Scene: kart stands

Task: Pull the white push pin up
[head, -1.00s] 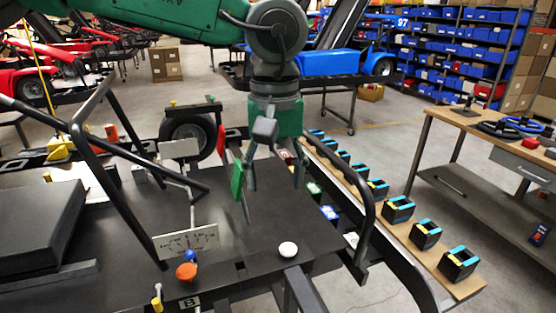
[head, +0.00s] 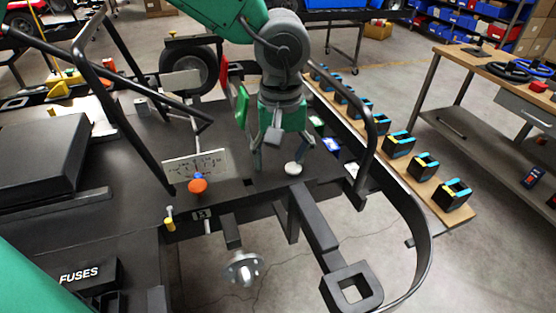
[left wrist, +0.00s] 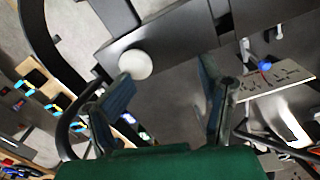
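The white push pin (head: 293,168) is a round white knob on the dark panel near its front edge. It also shows in the left wrist view (left wrist: 135,64), just beyond the tip of one finger. My left gripper (head: 278,160) points down over the panel with its fingers apart and empty. The knob's stem is not visible. My right gripper is not in view.
An orange knob (head: 198,186) and a small white gauge plate (head: 196,166) are left of the pin. A black curved bar (head: 371,125) rises to its right. A wooden board (head: 437,199) with several black-and-cyan boxes lies farther right.

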